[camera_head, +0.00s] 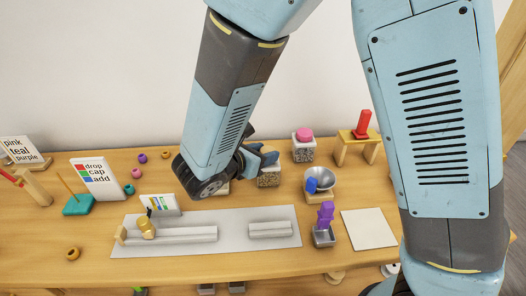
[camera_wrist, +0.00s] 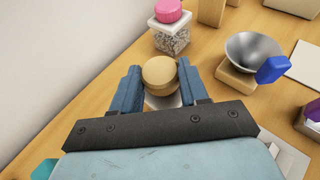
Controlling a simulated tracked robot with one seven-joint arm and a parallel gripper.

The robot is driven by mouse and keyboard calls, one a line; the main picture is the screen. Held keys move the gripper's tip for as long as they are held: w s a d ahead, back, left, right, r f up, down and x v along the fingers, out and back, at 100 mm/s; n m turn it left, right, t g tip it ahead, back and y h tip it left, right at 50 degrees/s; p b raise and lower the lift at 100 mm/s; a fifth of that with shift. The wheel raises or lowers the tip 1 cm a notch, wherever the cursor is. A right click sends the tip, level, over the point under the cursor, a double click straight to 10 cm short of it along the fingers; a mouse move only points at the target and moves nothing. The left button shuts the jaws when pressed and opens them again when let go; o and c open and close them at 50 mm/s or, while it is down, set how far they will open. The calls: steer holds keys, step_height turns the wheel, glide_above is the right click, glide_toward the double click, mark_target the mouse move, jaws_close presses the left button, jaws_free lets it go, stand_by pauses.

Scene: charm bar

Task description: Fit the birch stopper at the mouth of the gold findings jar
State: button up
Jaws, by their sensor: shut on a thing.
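My gripper (camera_wrist: 159,85) is shut on the birch stopper, a round pale wooden piece (camera_wrist: 159,72) between its two blue fingers in the wrist view. In the head view my gripper (camera_head: 258,160) is at the back middle of the table, right above a small clear jar with speckled contents (camera_head: 268,180), seemingly the gold findings jar. A tan patch shows at the jar's top, near the fingers. In the wrist view the stopper and fingers hide most of what lies below. I cannot tell whether the stopper touches the mouth or sits in it.
A jar with a pink stopper (camera_head: 303,150) stands close behind to the right. A metal bowl (camera_head: 319,178) with a blue scoop (camera_head: 311,185) is to the right. A grey mat (camera_head: 240,238) with pale rails lies in front. A white square (camera_head: 368,229) lies at right.

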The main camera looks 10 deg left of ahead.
steer(key=shift+f, duration=0.65)
steer(key=o, duration=1.1)
steer(key=v, duration=1.3)
steer(key=shift+s+a, duration=0.15)
steer(key=shift+s, duration=0.15)
